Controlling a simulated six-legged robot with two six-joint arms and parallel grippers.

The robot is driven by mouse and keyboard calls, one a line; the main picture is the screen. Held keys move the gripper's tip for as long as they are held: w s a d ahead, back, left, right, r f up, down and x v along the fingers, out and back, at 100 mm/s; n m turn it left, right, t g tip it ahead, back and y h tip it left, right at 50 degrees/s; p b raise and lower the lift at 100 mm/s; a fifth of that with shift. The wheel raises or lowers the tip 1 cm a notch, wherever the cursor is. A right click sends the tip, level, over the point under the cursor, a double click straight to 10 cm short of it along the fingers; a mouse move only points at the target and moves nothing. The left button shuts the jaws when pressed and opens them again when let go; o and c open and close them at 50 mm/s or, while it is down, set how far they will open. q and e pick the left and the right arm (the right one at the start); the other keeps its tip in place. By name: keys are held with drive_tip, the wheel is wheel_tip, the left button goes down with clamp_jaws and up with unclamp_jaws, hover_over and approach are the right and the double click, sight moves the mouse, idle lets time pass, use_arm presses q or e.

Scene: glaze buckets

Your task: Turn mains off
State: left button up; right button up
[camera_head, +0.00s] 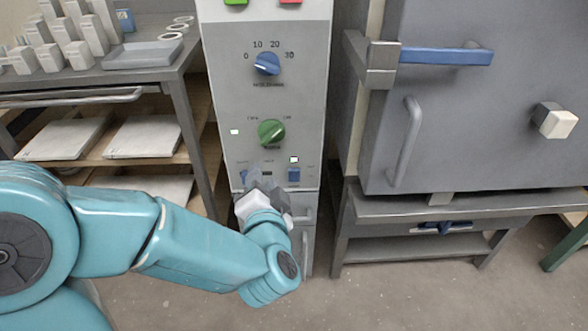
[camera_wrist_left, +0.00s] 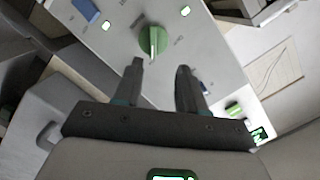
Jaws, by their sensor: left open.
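The grey control panel (camera_head: 315,100) stands upright in the middle of the head view. Its green knob (camera_head: 271,132) is at mid-height, with small labels that I cannot read surely. In the left wrist view the green knob (camera_wrist_left: 152,40) lies just beyond the fingertips, roughly between them. My left gripper (camera_head: 264,186) is in front of the panel, just below the green knob. In the left wrist view the left gripper (camera_wrist_left: 160,70) is open, with nothing between its fingers. It partly hides the panel's lower part. My right gripper is not in view.
A blue knob (camera_head: 267,63) with a 0 to 30 scale sits above the green one. A blue switch (camera_head: 294,174) is at lower right on the panel. A grey kiln (camera_head: 450,130) stands right. A shelf table (camera_head: 110,75) with blocks stands left.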

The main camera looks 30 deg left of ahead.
use_arm(q)
drive_tip(key=s+d+f+t+b, duration=0.1)
drive_tip(key=d+b, duration=0.1)
drive_tip(key=b, duration=0.2)
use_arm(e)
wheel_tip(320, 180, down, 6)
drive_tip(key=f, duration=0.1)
use_arm(q)
drive_tip(key=p, duration=0.9)
approach(272, 137)
drive_tip(key=shift+n+t, duration=0.3)
drive_tip(key=p+x, duration=0.1)
drive_tip(key=x, duration=0.5)
drive_tip(key=shift+w+a+f+p, duration=0.1)
drive_tip(key=shift+w+a+p, duration=0.05)
drive_tip(key=shift+a+p, duration=0.15)
drive_tip(key=shift+w+a+f, duration=0.1)
drive_tip(key=shift+w+a, duration=0.2)
drive_tip(key=shift+w, duration=0.3)
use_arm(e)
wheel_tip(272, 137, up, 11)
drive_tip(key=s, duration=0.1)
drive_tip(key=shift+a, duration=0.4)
use_arm(q)
clamp_jaws()
